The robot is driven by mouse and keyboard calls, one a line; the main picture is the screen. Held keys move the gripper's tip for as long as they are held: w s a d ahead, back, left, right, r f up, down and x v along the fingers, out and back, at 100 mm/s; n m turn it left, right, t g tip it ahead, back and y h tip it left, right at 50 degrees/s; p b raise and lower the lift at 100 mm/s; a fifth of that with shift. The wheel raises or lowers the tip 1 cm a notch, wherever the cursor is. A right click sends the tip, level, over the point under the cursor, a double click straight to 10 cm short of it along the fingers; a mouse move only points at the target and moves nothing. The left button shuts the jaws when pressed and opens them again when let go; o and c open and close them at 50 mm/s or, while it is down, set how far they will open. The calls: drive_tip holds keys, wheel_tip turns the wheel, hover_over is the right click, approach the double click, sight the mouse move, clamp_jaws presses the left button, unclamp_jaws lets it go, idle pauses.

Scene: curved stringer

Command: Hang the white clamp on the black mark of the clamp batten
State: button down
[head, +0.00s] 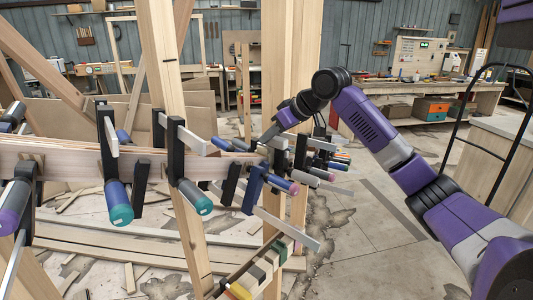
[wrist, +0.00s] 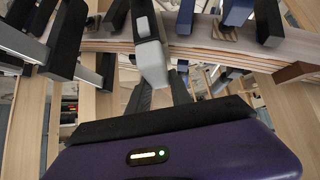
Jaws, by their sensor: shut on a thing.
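My gripper (head: 277,134) is at the curved laminated stringer, among the clamps right of the middle upright post. In the wrist view its dark fingers (wrist: 158,98) are shut on a pale grey-white piece, which I take for the white clamp (wrist: 153,64). The piece's dark upper part (wrist: 145,18) reaches up across the stringer (wrist: 218,46). In the head view the held clamp is hard to tell from its neighbours. A batten with coloured blocks or marks, likely the clamp batten (head: 254,272), slopes at the lower middle.
Clamps with teal (head: 118,203), purple and blue handles (head: 270,180) crowd the stringer. Tall wooden posts (head: 166,80) stand close to my arm. Planks (head: 110,240) lie on the floor at left. The floor at right (head: 370,235) is mostly clear.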

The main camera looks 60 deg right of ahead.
drive_tip(key=shift+r, duration=0.15)
idle(0.5)
wheel_tip(320, 180, up, 20)
drive_tip(key=shift+b, duration=0.4)
idle(0.4)
